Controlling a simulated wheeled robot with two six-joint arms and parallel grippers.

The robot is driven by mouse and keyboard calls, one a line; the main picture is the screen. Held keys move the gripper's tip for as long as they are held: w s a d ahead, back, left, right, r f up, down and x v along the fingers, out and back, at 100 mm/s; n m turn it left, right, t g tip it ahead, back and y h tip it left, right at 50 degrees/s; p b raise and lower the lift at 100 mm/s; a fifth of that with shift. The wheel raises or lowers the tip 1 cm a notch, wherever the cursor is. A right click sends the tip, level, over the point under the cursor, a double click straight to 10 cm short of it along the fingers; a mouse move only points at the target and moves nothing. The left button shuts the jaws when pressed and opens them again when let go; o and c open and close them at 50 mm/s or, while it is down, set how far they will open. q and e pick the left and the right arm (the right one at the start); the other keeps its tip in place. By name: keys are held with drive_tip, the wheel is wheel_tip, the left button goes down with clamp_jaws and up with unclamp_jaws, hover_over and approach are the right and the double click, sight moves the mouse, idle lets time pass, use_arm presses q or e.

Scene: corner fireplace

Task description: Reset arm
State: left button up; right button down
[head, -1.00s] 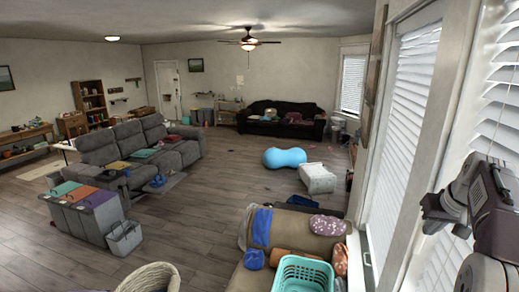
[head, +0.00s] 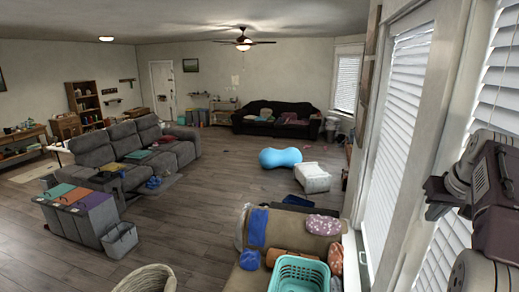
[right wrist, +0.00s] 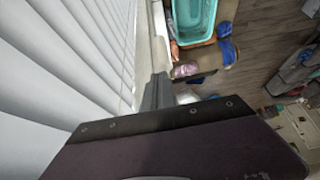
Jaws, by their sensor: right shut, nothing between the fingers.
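My right arm is raised at the right edge of the head view, in front of the window blinds. Its gripper (head: 436,197) is shut and empty, apart from any furniture in the room. In the right wrist view the narrow closed fingers (right wrist: 157,92) point past the window frame. The floor and the teal basket (right wrist: 195,20) lie far below them. My left gripper does not show in either view.
White blinds (head: 402,130) stand close beside my right arm. A tan couch (head: 312,242) with a teal laundry basket (head: 301,273) is below. A grey sofa (head: 128,150) and grey bins (head: 90,222) stand left. The wooden floor (head: 195,225) between is open.

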drive_tip(key=shift+r, duration=0.45)
drive_tip(key=shift+w, duration=0.1)
drive_tip(key=s+a+f+n+g+y+b, duration=0.1)
drive_tip(key=a+f+n+b, duration=0.1)
drive_tip(key=a+f+b, duration=1.1)
drive_tip(key=a+f+n+g+y+b, duration=0.2)
drive_tip(key=a+f+b, duration=0.6)
drive_tip(key=f, duration=0.8)
drive_tip(key=s+a+f+b, duration=0.1)
drive_tip(key=s+a+f, duration=0.1)
drive_tip(key=s+f, duration=0.3)
drive_tip(key=s+a+f+g+b, duration=0.1)
drive_tip(key=s+f, duration=0.5)
drive_tip(key=f, duration=0.7)
drive_tip(key=s+a+f+h+b, duration=0.1)
drive_tip(key=s+a+f+b, duration=0.2)
drive_tip(key=s+f, duration=0.3)
wheel_tip(320, 180, down, 4)
drive_tip(key=shift+s+a+r+m, duration=0.25)
drive_tip(key=shift+a+m, duration=0.05)
